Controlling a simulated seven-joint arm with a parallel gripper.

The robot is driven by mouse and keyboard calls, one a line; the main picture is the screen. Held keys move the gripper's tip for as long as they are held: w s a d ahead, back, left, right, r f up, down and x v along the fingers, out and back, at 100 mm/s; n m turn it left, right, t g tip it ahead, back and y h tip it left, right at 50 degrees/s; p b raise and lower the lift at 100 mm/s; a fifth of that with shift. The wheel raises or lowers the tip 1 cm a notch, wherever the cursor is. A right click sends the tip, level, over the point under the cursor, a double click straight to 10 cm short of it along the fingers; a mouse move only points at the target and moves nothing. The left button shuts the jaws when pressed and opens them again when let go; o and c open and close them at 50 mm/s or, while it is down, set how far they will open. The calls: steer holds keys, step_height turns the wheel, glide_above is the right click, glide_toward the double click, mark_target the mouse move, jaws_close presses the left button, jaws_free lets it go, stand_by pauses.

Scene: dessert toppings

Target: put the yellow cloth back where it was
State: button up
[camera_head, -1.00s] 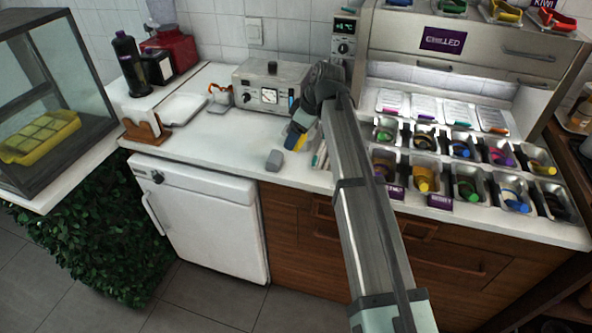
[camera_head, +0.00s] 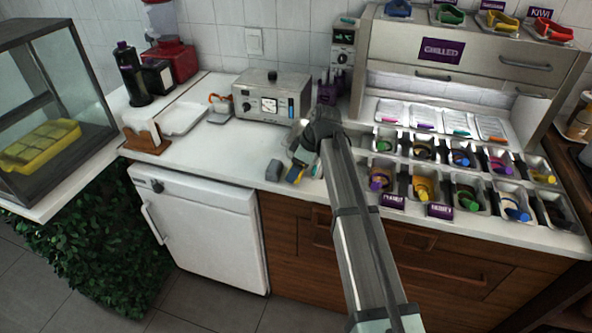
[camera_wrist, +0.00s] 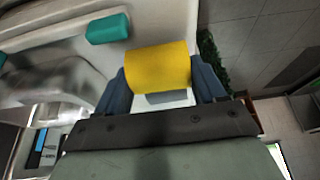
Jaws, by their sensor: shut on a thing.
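The yellow cloth (camera_wrist: 158,66) shows as a rolled yellow piece between the two blue fingers of my gripper (camera_wrist: 160,82) in the wrist view. My gripper is shut on it. In the head view, my gripper (camera_head: 294,171) is low over the white counter near its front edge, and only a small patch of yellow shows there. I cannot tell whether the cloth touches the counter.
A metal machine with a dial (camera_head: 270,97) stands behind my gripper. Topping trays (camera_head: 424,187) stand to the right. A teal piece (camera_wrist: 108,28) lies near the cloth in the wrist view.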

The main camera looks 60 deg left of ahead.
steer(key=shift+f, duration=0.55)
steer(key=o, duration=0.9)
steer(key=shift+f, duration=0.15)
steer(key=shift+o, duration=0.2)
steer(key=v, duration=1.2)
